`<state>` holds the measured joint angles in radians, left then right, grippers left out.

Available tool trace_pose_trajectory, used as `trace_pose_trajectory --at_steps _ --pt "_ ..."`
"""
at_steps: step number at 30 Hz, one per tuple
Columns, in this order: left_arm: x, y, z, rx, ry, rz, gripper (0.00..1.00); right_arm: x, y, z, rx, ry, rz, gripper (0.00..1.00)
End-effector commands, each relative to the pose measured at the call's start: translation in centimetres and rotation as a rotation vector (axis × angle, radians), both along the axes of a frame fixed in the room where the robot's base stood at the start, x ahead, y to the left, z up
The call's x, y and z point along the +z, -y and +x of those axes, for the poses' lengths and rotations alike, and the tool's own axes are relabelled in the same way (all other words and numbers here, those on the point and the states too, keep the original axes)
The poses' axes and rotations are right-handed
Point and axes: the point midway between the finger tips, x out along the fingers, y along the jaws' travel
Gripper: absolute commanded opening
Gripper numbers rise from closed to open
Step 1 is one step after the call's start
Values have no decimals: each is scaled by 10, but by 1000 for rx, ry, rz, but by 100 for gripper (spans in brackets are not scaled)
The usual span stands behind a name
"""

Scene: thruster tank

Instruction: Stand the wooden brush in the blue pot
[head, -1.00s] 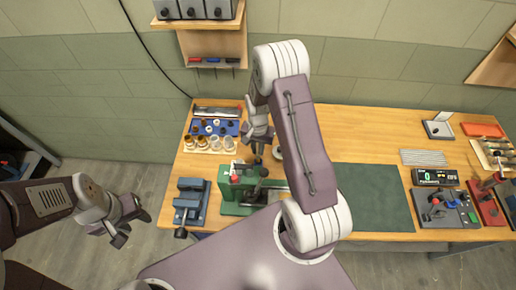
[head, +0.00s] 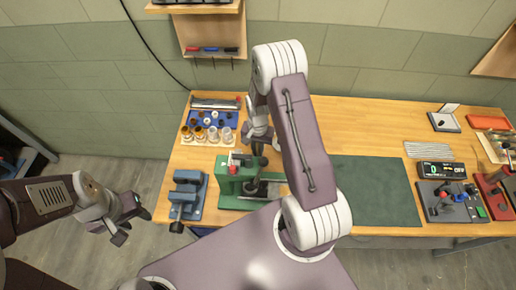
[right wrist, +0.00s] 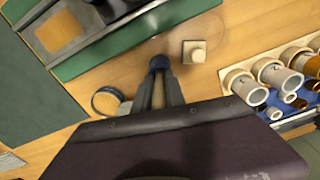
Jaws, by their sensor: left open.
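My right gripper (head: 260,148) hangs over the left part of the bench in the head view, beside the green press. In the right wrist view its fingers (right wrist: 159,78) stand apart at a dark blue piece (right wrist: 160,63), which may be the pot. A tan strip (right wrist: 158,95) shows between the fingers; I cannot tell if it is the wooden brush or the bench. A round, dark-rimmed thing (right wrist: 107,101) lies beside the fingers. My left gripper (head: 122,222) is open and empty over the floor, left of the bench.
The green press (head: 235,182) and blue vise (head: 188,197) stand at the bench's front left. A rack of cups (right wrist: 268,80) and a small pale block (right wrist: 194,51) are near the right gripper. A green mat (head: 374,192) lies bare in the middle.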

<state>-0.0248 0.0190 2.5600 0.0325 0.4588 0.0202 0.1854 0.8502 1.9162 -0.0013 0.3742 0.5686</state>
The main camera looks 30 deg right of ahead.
Motion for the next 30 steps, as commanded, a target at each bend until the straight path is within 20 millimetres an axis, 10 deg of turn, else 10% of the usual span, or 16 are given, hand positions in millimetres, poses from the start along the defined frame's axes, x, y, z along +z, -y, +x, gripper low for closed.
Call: trace_pose_trajectory --at_steps 13,30 --pt "-1 0 0 0 0 0 42 4 0 1 0 1 0 41" --pt "-16 0 0 0 0 0 42 91 0 0 0 0 0 41"
